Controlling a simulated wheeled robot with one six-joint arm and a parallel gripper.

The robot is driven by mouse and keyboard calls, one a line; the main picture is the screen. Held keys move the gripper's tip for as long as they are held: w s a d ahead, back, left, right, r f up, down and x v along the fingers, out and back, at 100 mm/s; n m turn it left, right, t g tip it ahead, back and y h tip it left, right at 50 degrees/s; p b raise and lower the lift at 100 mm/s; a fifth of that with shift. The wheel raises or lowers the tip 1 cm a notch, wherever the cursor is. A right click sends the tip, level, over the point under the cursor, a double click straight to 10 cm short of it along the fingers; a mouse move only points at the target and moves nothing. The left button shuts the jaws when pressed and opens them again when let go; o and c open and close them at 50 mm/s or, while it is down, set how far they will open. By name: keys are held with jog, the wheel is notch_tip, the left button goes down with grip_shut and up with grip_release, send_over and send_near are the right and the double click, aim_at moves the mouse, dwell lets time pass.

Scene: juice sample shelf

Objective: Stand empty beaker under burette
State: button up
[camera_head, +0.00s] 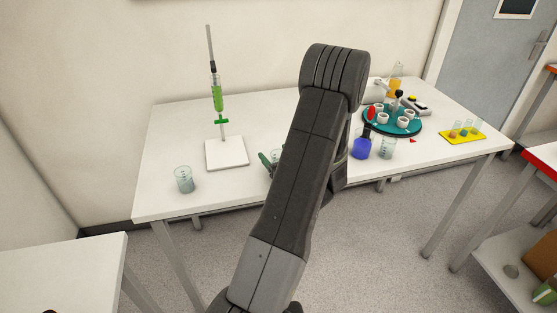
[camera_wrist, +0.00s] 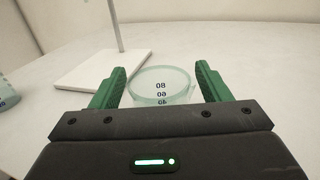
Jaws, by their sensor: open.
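The burette (camera_head: 217,95) holds green liquid and stands upright on its stand. The stand's white base plate (camera_head: 226,154) is bare, and its corner shows in the wrist view (camera_wrist: 90,72). A clear beaker (camera_wrist: 162,86) with printed marks, seemingly empty, sits between the green fingers of my gripper (camera_wrist: 160,72). The fingers are open, one on each side of it; contact cannot be told. In the head view my gripper (camera_head: 270,161) is right of the base plate, and my arm hides most of it and the beaker.
Another clear beaker (camera_head: 184,180) stands at the table's left front. Right of my arm are a blue-filled vessel (camera_head: 361,147), a clear beaker (camera_head: 387,148), a teal round tray (camera_head: 397,128) and a yellow rack (camera_head: 463,135). The white table (camera_head: 235,195) is clear in front of the stand.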

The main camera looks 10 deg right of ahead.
jog(key=shift+c, duration=0.4)
jog(key=c, duration=1.1)
jog(key=shift+o, duration=0.2)
jog(key=shift+r, duration=0.1)
